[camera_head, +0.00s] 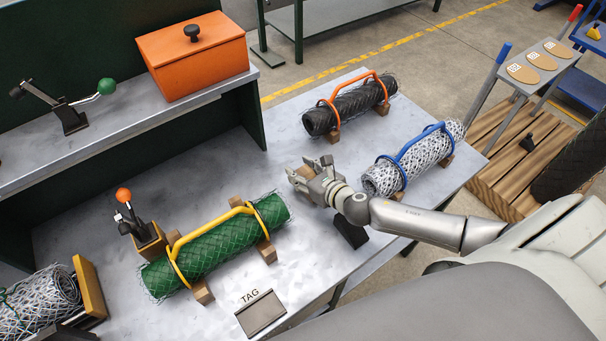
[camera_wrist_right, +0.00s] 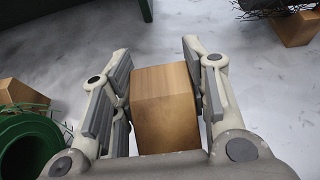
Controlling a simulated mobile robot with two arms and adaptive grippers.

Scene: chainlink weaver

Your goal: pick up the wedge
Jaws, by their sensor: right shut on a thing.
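A wooden wedge (camera_wrist_right: 165,108) shows as a plain tan block between the fingers of my right gripper (camera_wrist_right: 158,100) in the right wrist view. The right gripper is shut on it. In the head view this gripper (camera_head: 311,178) is over the middle of the metal table, between the green mesh roll and the white mesh roll. The wedge (camera_head: 305,172) is mostly hidden there by the fingers. I cannot tell whether it touches the table. My left gripper is not in view.
A green mesh roll (camera_head: 215,245) with a yellow handle lies on wooden wedges at left. A black roll (camera_head: 350,106) and a white roll (camera_head: 413,165) lie behind and to the right. A TAG plate (camera_head: 261,313) is in front. An orange box (camera_head: 193,58) stands on the shelf.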

